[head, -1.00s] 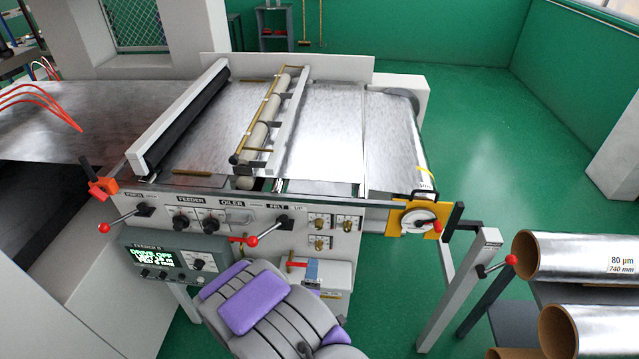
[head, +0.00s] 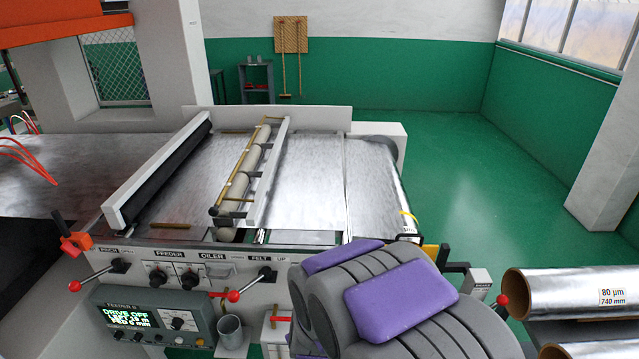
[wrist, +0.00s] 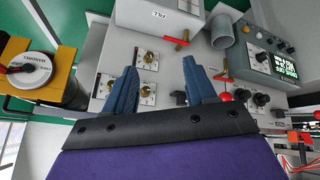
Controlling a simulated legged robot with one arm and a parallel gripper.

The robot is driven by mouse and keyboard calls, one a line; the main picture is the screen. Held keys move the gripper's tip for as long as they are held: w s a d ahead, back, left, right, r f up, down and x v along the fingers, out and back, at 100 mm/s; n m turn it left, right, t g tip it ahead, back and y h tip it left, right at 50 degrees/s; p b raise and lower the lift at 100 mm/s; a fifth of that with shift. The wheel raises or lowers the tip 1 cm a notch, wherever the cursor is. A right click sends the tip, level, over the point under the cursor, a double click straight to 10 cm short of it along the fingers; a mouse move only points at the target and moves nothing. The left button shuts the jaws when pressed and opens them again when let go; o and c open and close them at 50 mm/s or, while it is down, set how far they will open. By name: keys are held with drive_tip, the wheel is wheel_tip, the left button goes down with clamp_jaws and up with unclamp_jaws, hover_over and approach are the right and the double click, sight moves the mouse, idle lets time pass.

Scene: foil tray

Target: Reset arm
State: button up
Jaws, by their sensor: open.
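My arm, grey with purple pads, rises at the bottom right of the head view and covers the right part of the feeder's front panel. My gripper (wrist: 160,92) shows in the wrist view as two blue fingers set well apart, with nothing between them. Behind the fingers is the grey panel with brass valves (wrist: 147,60) and small knobs. The fingers appear clear of the panel. In the head view my gripper's fingers are hidden.
The feeder machine (head: 300,205) carries foil sheet across its top. Red-knobbed levers (head: 233,296) stick out of its front. A control box (head: 150,318) reads DRIVE OFF. Green floor (head: 470,170) is clear behind.

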drive_tip(key=s+d+r+m+g, duration=0.2)
drive_tip(key=s+d+r, duration=0.2)
drive_tip(key=s, duration=0.5)
drive_tip(key=s+d+r+m+g+b, duration=0.1)
drive_tip(key=s+d+r, duration=0.4)
drive_tip(key=s, duration=0.5)
drive_tip(key=s+d+r+m+g+h+b, duration=0.1)
drive_tip(key=s+d+r+m+g, duration=0.1)
drive_tip(key=s+d+r+g, duration=0.3)
drive_tip(key=s+d, duration=0.3)
drive_tip(key=s, duration=0.2)
drive_tip(key=shift+r+m, duration=0.15)
drive_tip(key=shift+m, duration=0.25)
drive_tip(key=shift+a, duration=0.1)
